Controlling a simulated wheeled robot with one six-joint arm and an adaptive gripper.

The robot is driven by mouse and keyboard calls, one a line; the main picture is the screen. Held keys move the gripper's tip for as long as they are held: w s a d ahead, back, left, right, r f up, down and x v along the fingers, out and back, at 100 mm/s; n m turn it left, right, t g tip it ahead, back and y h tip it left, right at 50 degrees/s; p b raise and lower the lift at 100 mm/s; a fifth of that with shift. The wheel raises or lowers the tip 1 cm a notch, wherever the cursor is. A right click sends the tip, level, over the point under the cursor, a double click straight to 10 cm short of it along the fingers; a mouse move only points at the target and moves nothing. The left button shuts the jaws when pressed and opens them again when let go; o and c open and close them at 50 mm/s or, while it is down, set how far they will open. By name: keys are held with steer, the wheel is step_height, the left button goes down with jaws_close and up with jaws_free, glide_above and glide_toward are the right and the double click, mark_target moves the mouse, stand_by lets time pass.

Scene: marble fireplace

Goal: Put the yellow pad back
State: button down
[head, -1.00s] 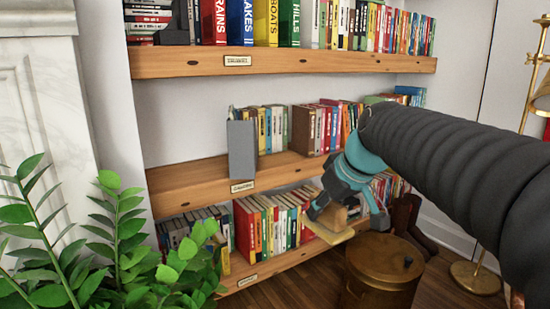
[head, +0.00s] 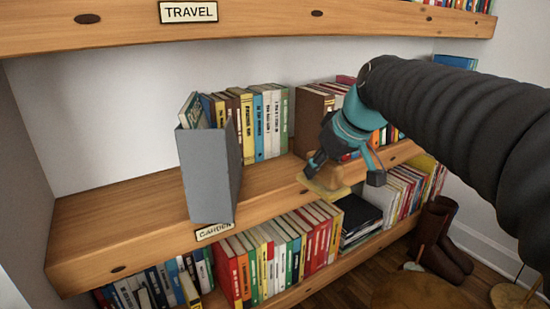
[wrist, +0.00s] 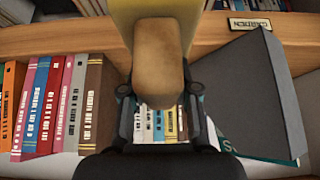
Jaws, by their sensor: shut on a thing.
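My gripper (head: 343,170) is shut on a tan block-like handle (wrist: 158,55) with the yellow pad (head: 322,187) attached to it. The pad also shows at the top of the wrist view (wrist: 150,10), mostly behind the handle. In the head view the pad overlaps the front edge of the middle shelf (head: 140,225). I cannot tell whether it touches the shelf. The jaws sit on either side of the handle in the wrist view.
Several books stand behind. The lower shelf is full of books (head: 285,250). Brown boots (head: 440,240) stand at right.

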steer(key=w+a, duration=0.3)
steer(key=w, duration=0.2)
steer(key=w+a+f+p, duration=0.1)
steer(key=w+a, duration=0.3)
steer(key=w, duration=0.2)
steer(key=w+a+f, duration=0.1)
steer(key=w+a, duration=0.3)
steer(key=w, duration=0.1)
steer(key=shift+w+f+p, duration=0.1)
steer(key=shift+w+p, duration=0.2)
steer(key=shift+w, duration=0.05)
steer(key=shift+f+b, duration=0.35)
steer(key=shift+f, duration=1.9)
steer(key=shift+w+a+f, duration=0.1)
steer(key=shift+w+f, duration=0.05)
steer(key=shift+w, duration=0.05)
steer(key=shift+f, duration=0.2)
steer(key=c, duration=0.9)
jaws_free()
steer(key=shift+o, duration=0.2)
steer(key=shift+r, duration=0.1)
